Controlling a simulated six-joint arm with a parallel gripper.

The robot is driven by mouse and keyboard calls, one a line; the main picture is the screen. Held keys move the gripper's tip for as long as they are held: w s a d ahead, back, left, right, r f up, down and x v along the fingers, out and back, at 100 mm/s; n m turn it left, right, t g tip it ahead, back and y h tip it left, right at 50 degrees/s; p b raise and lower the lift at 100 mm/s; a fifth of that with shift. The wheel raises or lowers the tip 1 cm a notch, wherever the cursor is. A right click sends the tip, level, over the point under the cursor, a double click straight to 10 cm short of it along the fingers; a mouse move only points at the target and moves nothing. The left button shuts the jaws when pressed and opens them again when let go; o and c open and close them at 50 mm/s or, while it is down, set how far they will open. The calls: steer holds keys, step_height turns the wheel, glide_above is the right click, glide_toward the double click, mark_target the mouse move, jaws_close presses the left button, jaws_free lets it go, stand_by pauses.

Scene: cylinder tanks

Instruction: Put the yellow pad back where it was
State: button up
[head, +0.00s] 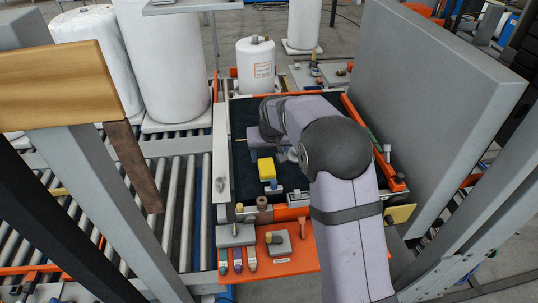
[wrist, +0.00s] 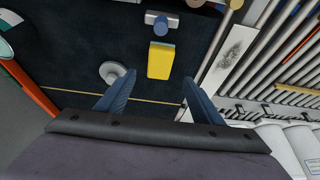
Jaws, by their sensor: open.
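The yellow pad (head: 266,169) lies on the dark mat (head: 242,180), near a small blue-grey block with a metal cylinder (head: 272,187). In the wrist view the yellow pad (wrist: 160,60) lies just beyond my fingertips, and the blue-grey block (wrist: 161,22) sits past it. My gripper (head: 268,143) is over the mat on the far side of the pad; its fingers are partly hidden in the head view. In the wrist view my gripper (wrist: 153,92) is open, with bare mat between its two blue fingers.
A grey round knob (wrist: 116,73) stands on the mat beside the pad. A pale plate with a dark smudge (wrist: 232,55) borders the mat. An orange shelf (head: 292,262) in front carries markers and a grey block. Rollers (head: 180,200) lie left; a tall grey panel (head: 430,110) stands right.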

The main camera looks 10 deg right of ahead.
steer(key=shift+s+r, duration=0.3)
steer(key=shift+r, duration=0.35)
steer(key=s+d+f+g, duration=0.2)
steer(key=s, duration=1.5)
steer(key=s+d+f+g, duration=0.2)
steer(key=s+d, duration=0.1)
steer(key=s, duration=1.4)
steer(key=shift+s+f+g, duration=0.15)
steer(key=shift+s+g, duration=0.15)
